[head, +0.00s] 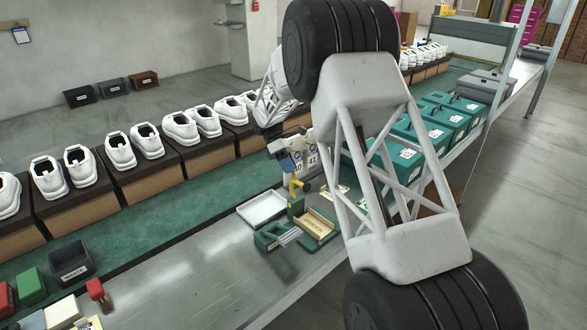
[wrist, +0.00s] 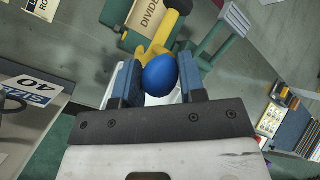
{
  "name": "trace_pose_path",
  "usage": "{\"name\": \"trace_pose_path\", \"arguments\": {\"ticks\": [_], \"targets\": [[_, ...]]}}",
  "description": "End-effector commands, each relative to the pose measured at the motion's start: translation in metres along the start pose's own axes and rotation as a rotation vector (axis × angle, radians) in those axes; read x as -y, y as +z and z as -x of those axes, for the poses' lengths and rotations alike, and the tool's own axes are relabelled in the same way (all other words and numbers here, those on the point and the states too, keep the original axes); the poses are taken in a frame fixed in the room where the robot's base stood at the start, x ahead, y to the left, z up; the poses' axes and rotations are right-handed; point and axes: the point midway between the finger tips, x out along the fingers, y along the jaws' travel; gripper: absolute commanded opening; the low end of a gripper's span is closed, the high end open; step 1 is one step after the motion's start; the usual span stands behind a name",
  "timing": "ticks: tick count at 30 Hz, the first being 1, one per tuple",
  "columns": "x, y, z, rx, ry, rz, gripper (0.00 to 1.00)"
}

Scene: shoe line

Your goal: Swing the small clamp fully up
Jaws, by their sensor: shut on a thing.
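The small clamp (head: 296,190) is yellow and stands near the middle of the bench in the head view. In the wrist view its yellow arm (wrist: 153,49) ends in a round blue knob (wrist: 160,76). My gripper (wrist: 159,68) has its two blue fingers on either side of this knob and is shut on it. The gripper (head: 289,168) is above the clamp in the head view, where the knob is hard to make out. A thicker yellow cylinder (wrist: 171,21) lies just beyond the knob. The clamp's exact angle is hard to judge.
A white tray (head: 262,209) lies left of the clamp. A wooden divider box (head: 319,225) and a green holder (head: 268,238) stand close in front. Size signs (head: 300,152) stand behind. Teal boxes (head: 436,128) line the right, and white shoes (head: 121,152) stand on boxes behind the bench.

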Motion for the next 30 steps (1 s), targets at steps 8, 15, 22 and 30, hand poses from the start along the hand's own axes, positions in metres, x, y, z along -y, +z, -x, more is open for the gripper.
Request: {"name": "trace_pose_path", "arguments": {"ticks": [8, 15, 22, 30], "targets": [[-0.0105, -0.0087, -0.0001, 0.066, -0.067, 0.001, 0.00], [-0.0128, -0.0115, 0.0019, 0.080, -0.080, 0.001, 0.00], [-0.0128, -0.0119, 0.0027, 0.080, -0.078, 0.001, 0.00], [-0.0116, -0.0112, 0.0035, 0.080, -0.079, 0.001, 0.59]]}}
